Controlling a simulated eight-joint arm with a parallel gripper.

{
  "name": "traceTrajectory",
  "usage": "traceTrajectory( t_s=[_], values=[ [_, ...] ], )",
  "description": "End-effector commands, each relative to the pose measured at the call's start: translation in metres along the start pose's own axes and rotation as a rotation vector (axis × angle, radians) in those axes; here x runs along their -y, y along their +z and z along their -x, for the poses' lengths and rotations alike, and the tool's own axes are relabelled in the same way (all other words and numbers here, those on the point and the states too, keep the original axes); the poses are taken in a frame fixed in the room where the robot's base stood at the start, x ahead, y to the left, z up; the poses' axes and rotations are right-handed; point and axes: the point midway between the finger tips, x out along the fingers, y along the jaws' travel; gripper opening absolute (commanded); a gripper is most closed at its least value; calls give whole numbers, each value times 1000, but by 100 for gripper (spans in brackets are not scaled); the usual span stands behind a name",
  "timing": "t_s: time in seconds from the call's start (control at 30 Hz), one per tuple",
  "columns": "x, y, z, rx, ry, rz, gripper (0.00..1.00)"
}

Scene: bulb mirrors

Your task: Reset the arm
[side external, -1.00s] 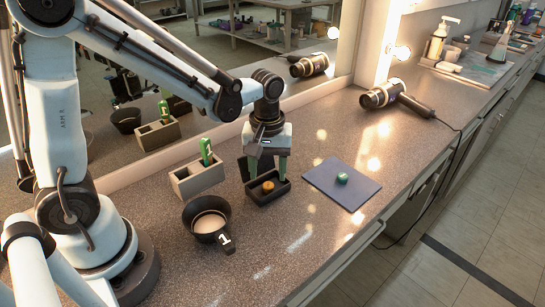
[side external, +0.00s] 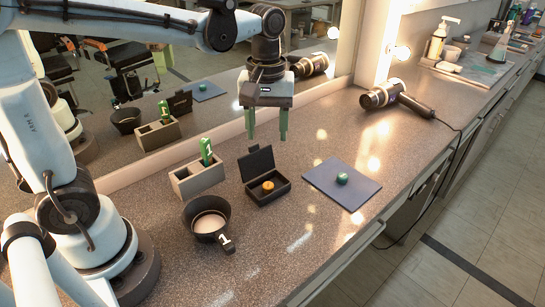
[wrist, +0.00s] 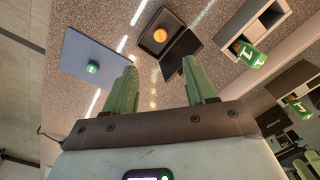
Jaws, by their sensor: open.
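My gripper (side external: 267,123) is open and empty, raised above the counter over the black box. Its green fingers point down, and they also show in the wrist view (wrist: 162,92). The small black box (side external: 279,194) stands on the counter with its lid up, and an orange round piece (side external: 268,186) lies inside it. The box also shows in the wrist view (wrist: 148,46). A green round piece (side external: 342,178) sits on the blue mat (side external: 322,184), to the right of the box.
A grey two-slot holder (side external: 203,180) with a green object (side external: 206,147) marked 1 stands left of the box. A dark cup (side external: 188,216) stands in front of it. A hair dryer (side external: 402,97) lies at the back right. A mirror (side external: 205,90) runs behind the counter.

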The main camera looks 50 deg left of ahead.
Motion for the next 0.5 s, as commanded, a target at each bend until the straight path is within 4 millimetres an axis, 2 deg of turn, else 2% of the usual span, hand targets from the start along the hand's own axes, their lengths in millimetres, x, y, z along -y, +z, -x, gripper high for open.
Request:
traceTrajectory(
  t_s=[0.3,0.5],
  values=[
    [2,1,0,-10,11,-17,56],
    [17,10,2,-110,99,-184,56]
  ],
)
